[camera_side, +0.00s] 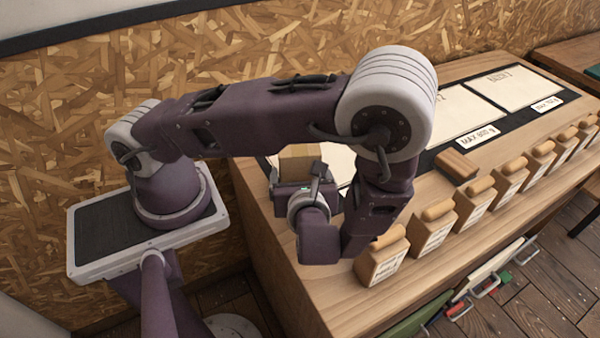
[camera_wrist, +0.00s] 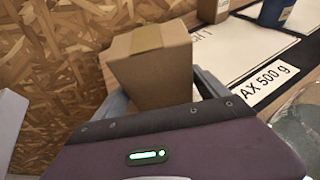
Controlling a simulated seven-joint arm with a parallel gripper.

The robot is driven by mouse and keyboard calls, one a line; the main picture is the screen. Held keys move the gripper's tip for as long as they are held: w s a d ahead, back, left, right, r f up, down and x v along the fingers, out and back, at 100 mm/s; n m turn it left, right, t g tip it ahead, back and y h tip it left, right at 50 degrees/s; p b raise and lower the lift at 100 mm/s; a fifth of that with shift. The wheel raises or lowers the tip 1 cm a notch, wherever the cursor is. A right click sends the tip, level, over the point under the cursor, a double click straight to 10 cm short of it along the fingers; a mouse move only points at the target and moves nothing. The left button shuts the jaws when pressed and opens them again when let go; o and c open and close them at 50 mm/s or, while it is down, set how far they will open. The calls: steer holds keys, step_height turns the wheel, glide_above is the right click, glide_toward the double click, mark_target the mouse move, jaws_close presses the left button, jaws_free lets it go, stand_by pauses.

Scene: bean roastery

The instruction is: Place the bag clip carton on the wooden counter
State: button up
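A plain brown carton (camera_wrist: 152,68) with a lighter tape strip on top sits between the two fingers of my gripper (camera_wrist: 160,95) in the wrist view. The fingers lie against its left and right sides, so the gripper looks shut on it. In the side view the carton (camera_side: 301,158) shows just beyond my gripper (camera_side: 296,186), over the left end of the wooden counter (camera_side: 335,298). Its underside is hidden, so I cannot tell whether it touches the counter.
A white mat panel marked "MAX 600 g" (camera_side: 466,118) lies on the counter. A chipboard wall (camera_side: 60,150) rises behind.

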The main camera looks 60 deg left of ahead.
steer(key=shift+o, duration=0.9)
steer(key=shift+d+r, duration=0.2)
steer(key=v, duration=1.1)
steer(key=s+a+r+n+h, duration=0.2)
steer(key=r+n+h, duration=0.4)
steer(key=r+n, duration=0.3)
steer(key=s+a+r+n+h, duration=0.3)
steer(key=r+n+h, duration=0.3)
steer(key=r+n, duration=0.4)
steer(key=s+n, duration=0.1)
steer(key=n, duration=0.2)
steer(key=shift+t, duration=0.3)
